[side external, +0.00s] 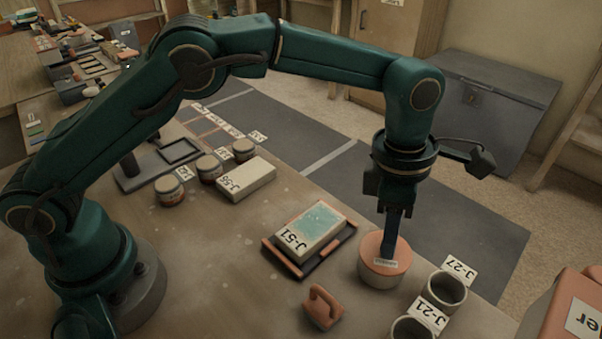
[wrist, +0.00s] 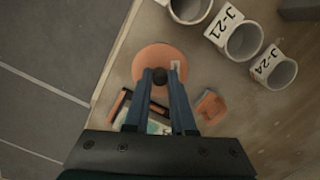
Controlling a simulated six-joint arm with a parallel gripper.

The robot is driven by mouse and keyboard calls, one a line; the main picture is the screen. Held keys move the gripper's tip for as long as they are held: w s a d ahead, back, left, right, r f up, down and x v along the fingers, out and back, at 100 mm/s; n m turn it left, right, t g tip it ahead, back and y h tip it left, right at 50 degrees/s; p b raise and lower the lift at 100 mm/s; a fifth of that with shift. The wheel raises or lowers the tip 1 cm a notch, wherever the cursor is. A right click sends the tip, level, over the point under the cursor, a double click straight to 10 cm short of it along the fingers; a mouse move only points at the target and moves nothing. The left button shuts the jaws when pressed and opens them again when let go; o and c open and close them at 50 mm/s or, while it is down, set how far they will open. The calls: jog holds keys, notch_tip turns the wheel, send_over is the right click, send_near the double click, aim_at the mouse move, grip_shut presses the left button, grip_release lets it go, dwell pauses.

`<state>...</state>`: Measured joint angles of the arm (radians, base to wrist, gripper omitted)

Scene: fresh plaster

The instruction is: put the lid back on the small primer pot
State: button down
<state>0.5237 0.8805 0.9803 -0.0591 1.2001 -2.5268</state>
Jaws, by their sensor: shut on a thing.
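The small primer pot (side external: 380,280) stands on the table near the front right, a squat pale round pot with a small label. Its orange lid (side external: 370,246) is over the pot's mouth and looks level; I cannot tell whether it is fully seated. In the wrist view the lid (wrist: 150,58) is a round orange disc with a dark knob (wrist: 160,75) in the middle, and it hides the pot. My gripper (side external: 388,255) points straight down at the lid. Its fingers (wrist: 160,79) are shut on the lid's knob.
Grey cups (side external: 446,291) with cards J-27 and J-21 stand close to the pot's right. A dark tray (side external: 318,266) holding a block marked J-51 and an orange float (side external: 322,307) lie left. Several small jars (side external: 170,190) stand farther back.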

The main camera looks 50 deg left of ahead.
dwell(0.4)
jog(key=shift+c, duration=1)
grip_release()
jog(key=shift+r, duration=0.1)
jog(key=shift+r, duration=3.4)
grip_shut()
